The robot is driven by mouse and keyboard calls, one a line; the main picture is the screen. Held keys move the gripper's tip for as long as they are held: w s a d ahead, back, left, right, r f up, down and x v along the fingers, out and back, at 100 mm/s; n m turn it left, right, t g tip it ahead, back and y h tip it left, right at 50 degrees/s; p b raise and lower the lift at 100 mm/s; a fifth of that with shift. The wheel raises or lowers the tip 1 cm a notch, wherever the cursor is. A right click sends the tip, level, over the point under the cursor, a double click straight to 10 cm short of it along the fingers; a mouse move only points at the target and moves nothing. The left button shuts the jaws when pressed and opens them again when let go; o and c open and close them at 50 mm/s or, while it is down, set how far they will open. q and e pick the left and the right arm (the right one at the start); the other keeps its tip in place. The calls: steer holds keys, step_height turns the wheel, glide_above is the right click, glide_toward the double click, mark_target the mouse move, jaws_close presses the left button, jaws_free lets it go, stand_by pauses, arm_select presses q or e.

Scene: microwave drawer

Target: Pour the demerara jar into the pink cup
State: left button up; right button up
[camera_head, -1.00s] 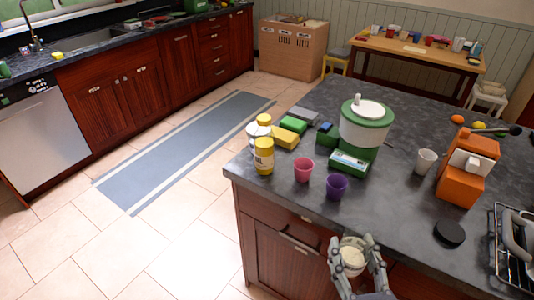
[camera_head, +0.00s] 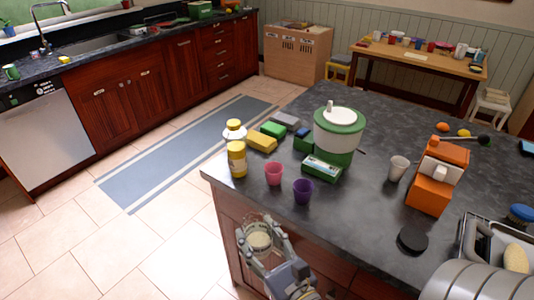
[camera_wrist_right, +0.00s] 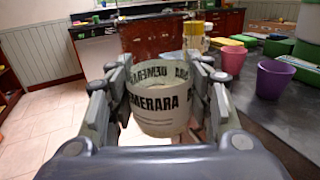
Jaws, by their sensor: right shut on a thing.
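My right gripper (camera_head: 262,250) is shut on the demerara jar (camera_head: 259,238), low in front of the counter's front edge in the head view. The jar is open-topped, clear to white, with black DEMERARA lettering, and shows pale contents. In the right wrist view the jar (camera_wrist_right: 158,100) stands about upright between the fingers of the right gripper (camera_wrist_right: 160,105). The pink cup (camera_head: 274,173) stands upright on the counter near its front left corner, apart from the jar. It also shows in the right wrist view (camera_wrist_right: 273,79). My left gripper is not in view.
A purple cup (camera_head: 302,191) stands right beside the pink cup. Yellow-labelled jars (camera_head: 236,158) stand to its left, and a green-and-white dispenser (camera_head: 338,132) behind. A black lid (camera_head: 412,240), a white cup (camera_head: 398,168) and an orange carton (camera_head: 438,177) are to the right on the dark counter (camera_head: 360,215).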

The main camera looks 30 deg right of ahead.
mark_target(262, 223)
steer(key=w+d+r+p, duration=0.2)
steer(key=shift+w+m, duration=0.3)
steer(key=shift+w, duration=0.05)
arm_select(q)
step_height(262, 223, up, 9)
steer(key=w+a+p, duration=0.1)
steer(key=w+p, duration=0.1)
steer(key=p, duration=0.3)
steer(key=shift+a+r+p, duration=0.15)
steer(key=shift+p, duration=0.25)
arm_select(e)
steer(key=w+d+m+g+h, duration=0.1)
steer(key=w+d, duration=0.5)
steer(key=w, duration=0.9)
steer(key=shift+w+r+m+h, duration=0.45)
steer(key=shift+m+h, duration=0.35)
steer(key=shift+h, duration=0.2)
